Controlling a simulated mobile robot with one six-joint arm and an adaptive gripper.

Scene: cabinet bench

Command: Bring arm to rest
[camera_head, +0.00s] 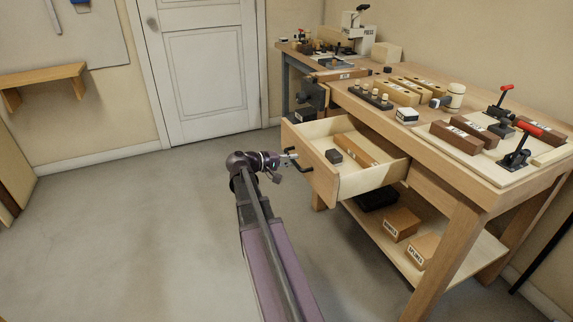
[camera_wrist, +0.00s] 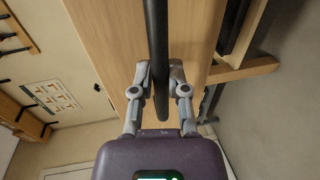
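My arm reaches forward from the bottom of the head view, and my gripper (camera_head: 290,158) is at the front of an open wooden drawer (camera_head: 322,178) under the bench. The drawer's dark bar handle (camera_head: 300,165) is at the gripper. In the wrist view, the gripper's two grey fingers (camera_wrist: 161,78) lie on both sides of the black handle (camera_wrist: 157,40), close against it, with the wooden drawer front behind. The fingers look shut on the handle. The exact contact is partly hidden.
The drawer holds a dark block (camera_head: 333,156) and a wooden strip. A lower shelf holds boxes (camera_head: 401,223). A white door (camera_head: 205,75) stands behind. The floor left of my arm is clear.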

